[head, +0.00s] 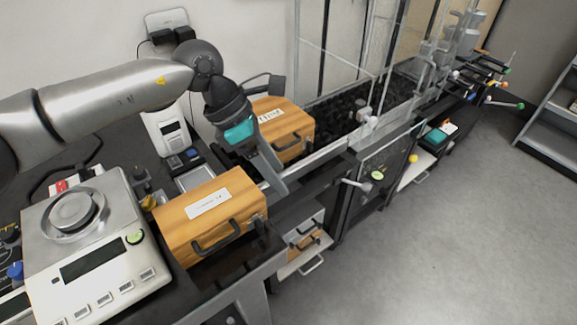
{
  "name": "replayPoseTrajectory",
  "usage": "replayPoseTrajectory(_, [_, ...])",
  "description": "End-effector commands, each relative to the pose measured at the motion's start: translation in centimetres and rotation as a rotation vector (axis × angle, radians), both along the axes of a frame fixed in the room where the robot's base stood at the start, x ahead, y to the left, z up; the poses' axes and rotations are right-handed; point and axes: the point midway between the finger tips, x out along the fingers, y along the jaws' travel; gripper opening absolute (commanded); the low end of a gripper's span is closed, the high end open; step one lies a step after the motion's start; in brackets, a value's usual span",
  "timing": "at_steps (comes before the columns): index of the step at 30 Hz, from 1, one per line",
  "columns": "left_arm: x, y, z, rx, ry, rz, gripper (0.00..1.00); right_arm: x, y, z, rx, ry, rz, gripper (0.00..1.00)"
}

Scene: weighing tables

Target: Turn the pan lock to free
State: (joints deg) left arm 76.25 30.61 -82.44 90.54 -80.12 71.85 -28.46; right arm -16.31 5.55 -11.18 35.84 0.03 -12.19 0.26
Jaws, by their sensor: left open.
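A balance (45,255) with a round metal pan (75,211) stands at the lower left, with a dark display and a row of buttons on its front. A small green knob (135,237) sits at its right front corner; I cannot tell for sure whether this is the pan lock, or which way it is set. My left gripper (279,185) is open and points down, well to the right of the balance, by two wooden boxes. Nothing shows between its fingers, though the far side is partly hidden. My right gripper is out of view.
A wooden box (172,222) with a dark handle and white label stands just right of the balance. Another wooden box (295,124) is behind my gripper. A smaller white device (166,130) stands near the wall. Glass panels rise beyond; grey floor (430,250) is clear at right.

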Motion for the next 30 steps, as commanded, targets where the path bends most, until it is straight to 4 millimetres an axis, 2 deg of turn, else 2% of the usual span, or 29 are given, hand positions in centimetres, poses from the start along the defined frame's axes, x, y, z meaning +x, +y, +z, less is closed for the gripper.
replayPoseTrajectory(6, [-0.6,-2.0,0.8,-0.087,0.021,0.016,0.71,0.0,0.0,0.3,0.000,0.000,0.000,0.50])
replayPoseTrajectory(12, [-0.7,-2.4,1.0,-0.105,0.025,0.021,0.71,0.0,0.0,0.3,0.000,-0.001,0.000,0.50])
replayPoseTrajectory(17, [-0.7,-2.3,1.0,-0.104,0.025,0.020,0.71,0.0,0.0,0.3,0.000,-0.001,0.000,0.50])
replayPoseTrajectory(22, [-0.6,-2.3,0.9,-0.103,0.025,0.020,0.54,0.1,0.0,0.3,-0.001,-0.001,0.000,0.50])
replayPoseTrajectory(26, [-0.6,-2.2,0.9,-0.101,0.024,0.021,0.54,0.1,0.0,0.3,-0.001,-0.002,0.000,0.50])
replayPoseTrajectory(28, [-0.3,-1.7,0.9,-0.092,0.023,0.034,0.54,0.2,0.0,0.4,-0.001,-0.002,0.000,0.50])
replayPoseTrajectory(30, [0.4,-0.1,1.0,-0.063,0.021,0.068,0.54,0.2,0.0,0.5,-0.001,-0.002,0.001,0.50])
